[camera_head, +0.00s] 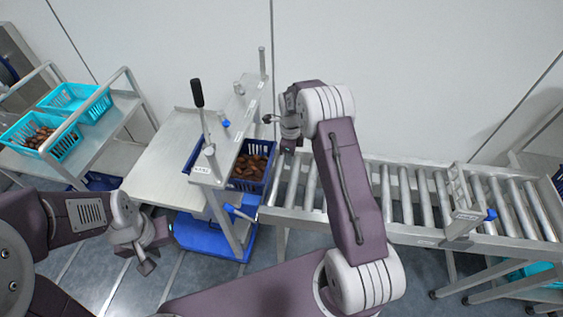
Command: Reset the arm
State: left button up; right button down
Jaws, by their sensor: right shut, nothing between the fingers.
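My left gripper (146,262) hangs at the lower left over the floor, in front of the metal side table. It looks empty, but its fingers are too small and turned away to tell if they are open. My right arm (345,180) reaches up from the bottom across the roller conveyor. My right gripper (268,119) is at its far end, pointing left beside the metal frame, above and to the right of the blue crate with dates. It is shut with nothing in it and is partly hidden by its own wrist.
A blue crate (240,186) holding brown dates sits under the metal frame (238,125) with a black-handled lever (198,95). A roller conveyor (420,195) runs right. A cart (92,145) at left carries turquoise baskets (78,103), one with dates. A flat metal table (160,165) is bare.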

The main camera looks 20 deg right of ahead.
notch_tip(320, 180, up, 14)
jog(key=s+a+t, duration=0.1)
jog(key=s+a, duration=0.1)
jog(key=a, duration=0.1)
jog(key=s+a+f+n, duration=0.1)
jog(key=s+f+n, duration=0.1)
jog(key=s+n, duration=0.8)
jog(key=s+a+f+n, duration=0.1)
jog(key=s+f+n, duration=0.2)
jog(key=s+n, duration=0.7)
jog(key=n, duration=0.4)
jog(key=shift+s+a+f, duration=0.2)
jog(key=shift+s+a, duration=0.1)
jog(key=shift+s, duration=0.1)
jog(key=c, duration=1.6)
grip_release()
jog(key=shift+o, duration=0.2)
